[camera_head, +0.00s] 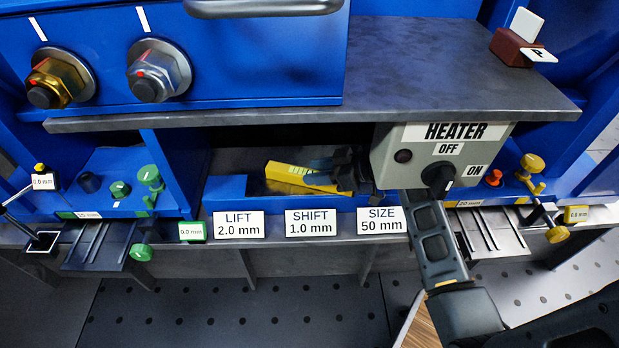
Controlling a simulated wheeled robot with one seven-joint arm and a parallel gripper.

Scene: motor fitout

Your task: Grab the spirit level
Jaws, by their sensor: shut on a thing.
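The spirit level is a yellow bar (288,174) with a pale green marked part on its side. It sits at a slant in the recess under the grey shelf, over the blue ledge. My gripper (322,168) comes in from the right and is shut on the right part of the spirit level. Its dark fingers cover some of the bar's upper right part. I cannot tell whether the level still touches the ledge. Part of my gripper and wrist is hidden behind the heater box.
The grey heater box (445,150) with a black knob hangs right beside my arm. The dark shelf (300,116) lies just above the recess. Signs for lift, shift and size (382,220) line the front. Green clamps (146,200) stand left, yellow ones (531,175) right.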

